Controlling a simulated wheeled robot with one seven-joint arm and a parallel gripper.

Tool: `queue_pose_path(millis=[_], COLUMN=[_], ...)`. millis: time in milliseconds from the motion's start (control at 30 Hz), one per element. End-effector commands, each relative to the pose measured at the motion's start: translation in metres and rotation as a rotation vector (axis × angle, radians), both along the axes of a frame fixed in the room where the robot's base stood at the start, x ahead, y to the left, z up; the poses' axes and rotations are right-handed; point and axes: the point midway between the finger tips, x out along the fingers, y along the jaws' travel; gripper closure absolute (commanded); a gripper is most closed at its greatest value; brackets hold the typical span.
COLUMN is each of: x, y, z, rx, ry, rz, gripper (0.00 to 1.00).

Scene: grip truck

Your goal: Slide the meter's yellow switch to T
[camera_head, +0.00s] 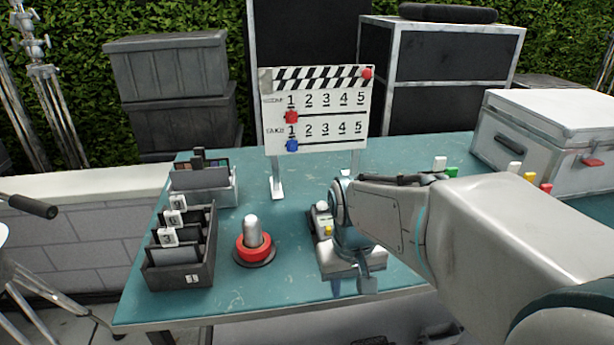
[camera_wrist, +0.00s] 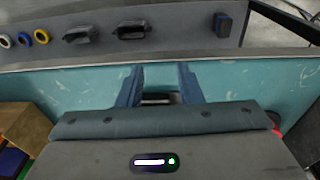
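The meter (camera_head: 323,219) is a small dark and pale device on the teal table, partly hidden behind my arm. A small yellow switch (camera_head: 328,231) shows on it, close to my wrist. I cannot read the letters on the meter. My gripper (camera_head: 352,284) points down just in front of the meter, near the table's front edge. In the wrist view my gripper (camera_wrist: 160,85) has its two blue-grey fingers apart, with no object visibly held. A dark and pale shape between the finger bases is mostly hidden, and I cannot tell what it is.
A red-based knob (camera_head: 252,246) and a dark divided box (camera_head: 181,262) stand left of the meter on the table (camera_head: 232,301). A clapperboard (camera_head: 318,108) stands behind. A white case (camera_head: 545,132) and small coloured blocks sit at the right.

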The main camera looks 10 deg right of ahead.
Motion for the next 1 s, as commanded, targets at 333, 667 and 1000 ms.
queue_pose_path(millis=[333,667,1000], x=[0.074,0.146,0.153], y=[0.002,0.003,0.003], z=[0.115,0.155,0.126], rx=[-0.005,0.033,0.04], ry=[0.046,0.088,0.097], rz=[-0.006,-0.012,-0.014], gripper=[0.67,0.67,0.67])
